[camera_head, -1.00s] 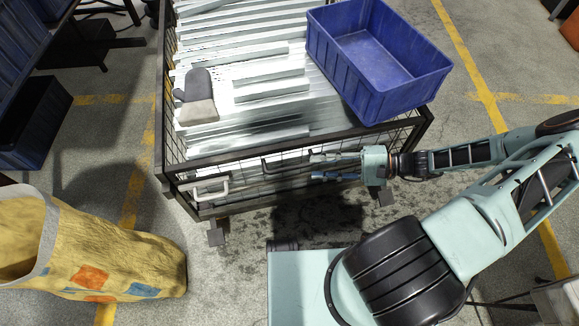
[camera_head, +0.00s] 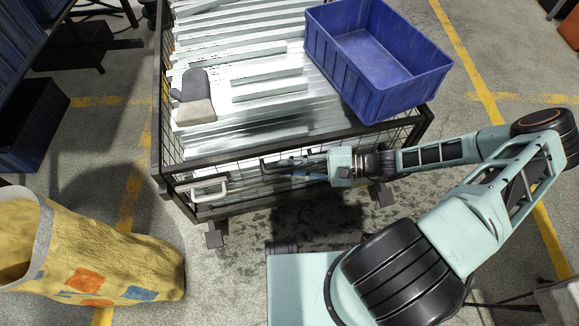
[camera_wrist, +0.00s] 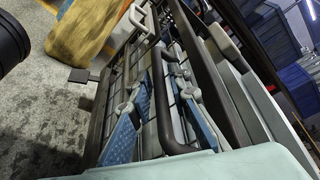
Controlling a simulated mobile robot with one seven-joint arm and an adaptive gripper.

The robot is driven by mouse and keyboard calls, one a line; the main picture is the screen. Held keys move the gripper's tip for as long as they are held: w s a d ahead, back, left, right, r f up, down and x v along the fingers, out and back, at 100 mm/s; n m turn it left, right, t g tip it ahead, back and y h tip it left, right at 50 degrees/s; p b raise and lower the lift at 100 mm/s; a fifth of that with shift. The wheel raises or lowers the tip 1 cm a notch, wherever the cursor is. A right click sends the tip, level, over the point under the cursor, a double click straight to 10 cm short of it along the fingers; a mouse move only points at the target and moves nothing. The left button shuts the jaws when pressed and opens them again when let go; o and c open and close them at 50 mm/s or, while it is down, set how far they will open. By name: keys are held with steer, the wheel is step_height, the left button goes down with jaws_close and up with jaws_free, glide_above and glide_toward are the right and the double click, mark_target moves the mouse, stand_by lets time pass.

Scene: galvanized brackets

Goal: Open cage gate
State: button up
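The wire-mesh cage (camera_head: 158,100) stands in front of me with a dark frame. Its front gate panel (camera_head: 250,200) looks closed. A white handle (camera_head: 209,190) is on the left of the front; it also shows at the top of the wrist view (camera_wrist: 144,20). A dark bar handle (camera_wrist: 163,100) is on the front, near my gripper. My gripper (camera_head: 286,169) is at the cage front, pointing left. In the wrist view its two blue-padded fingers (camera_wrist: 156,70) are spread, one on each side of the dark handle. I cannot tell whether they touch it.
Galvanized brackets (camera_head: 255,70) fill the cage, with a grey-and-beige glove (camera_head: 195,95) on top. A blue bin (camera_head: 380,60) sits on the cage's right.

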jaws_close()
